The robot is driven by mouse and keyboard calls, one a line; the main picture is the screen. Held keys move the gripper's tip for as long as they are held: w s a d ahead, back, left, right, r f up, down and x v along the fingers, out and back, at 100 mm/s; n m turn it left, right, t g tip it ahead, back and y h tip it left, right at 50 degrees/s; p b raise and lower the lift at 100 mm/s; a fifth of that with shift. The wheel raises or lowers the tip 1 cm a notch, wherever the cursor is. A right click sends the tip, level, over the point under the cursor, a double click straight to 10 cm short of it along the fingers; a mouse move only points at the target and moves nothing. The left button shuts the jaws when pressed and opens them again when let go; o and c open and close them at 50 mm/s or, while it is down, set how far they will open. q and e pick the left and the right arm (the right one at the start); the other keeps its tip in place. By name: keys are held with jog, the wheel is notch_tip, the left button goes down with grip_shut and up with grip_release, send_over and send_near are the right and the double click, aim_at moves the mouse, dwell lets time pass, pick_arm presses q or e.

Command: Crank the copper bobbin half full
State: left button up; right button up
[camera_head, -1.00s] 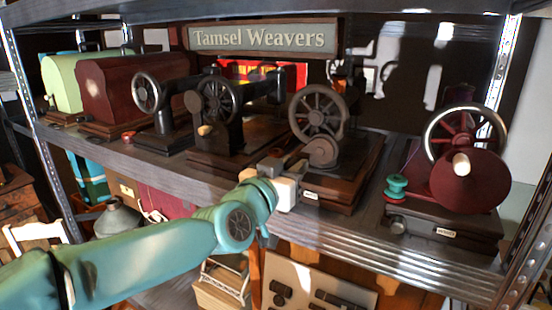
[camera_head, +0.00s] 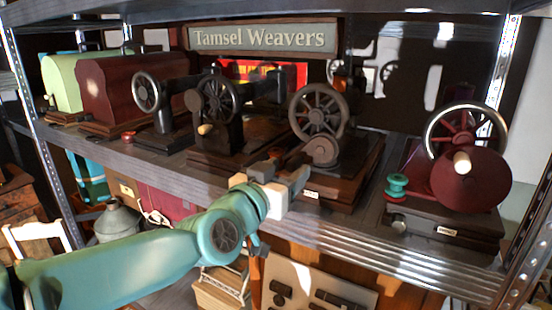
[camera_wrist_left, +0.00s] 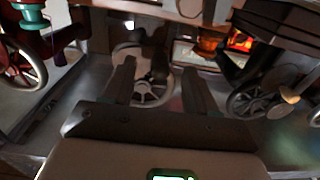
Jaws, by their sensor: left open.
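My left gripper (camera_head: 287,166) is open and empty, in front of the middle hand-wheel machine (camera_head: 318,112) with a brown spoked wheel. In the left wrist view, a spoked wheel (camera_wrist_left: 150,92) shows beyond and between the spread fingers (camera_wrist_left: 158,85), apart from them. At the right, a dark red machine (camera_head: 468,180) has a bright-rimmed wheel and a pale knob handle (camera_head: 462,162). A green bobbin (camera_head: 397,184) sits at its left side; it also shows in the left wrist view (camera_wrist_left: 36,16). A small reddish spool (camera_head: 129,136) lies near the shelf's front edge. I cannot tell which bobbin is copper.
The metal shelf (camera_head: 420,255) has a front edge below the machines and an upright post at each side. More wheeled machines (camera_head: 218,100) stand to the left, with a dark red cover (camera_head: 118,88). A sign (camera_head: 262,38) hangs behind.

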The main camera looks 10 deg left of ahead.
pick_arm(q)
jog(key=v, duration=0.6)
dwell(0.3)
jog(key=shift+s, duration=0.1)
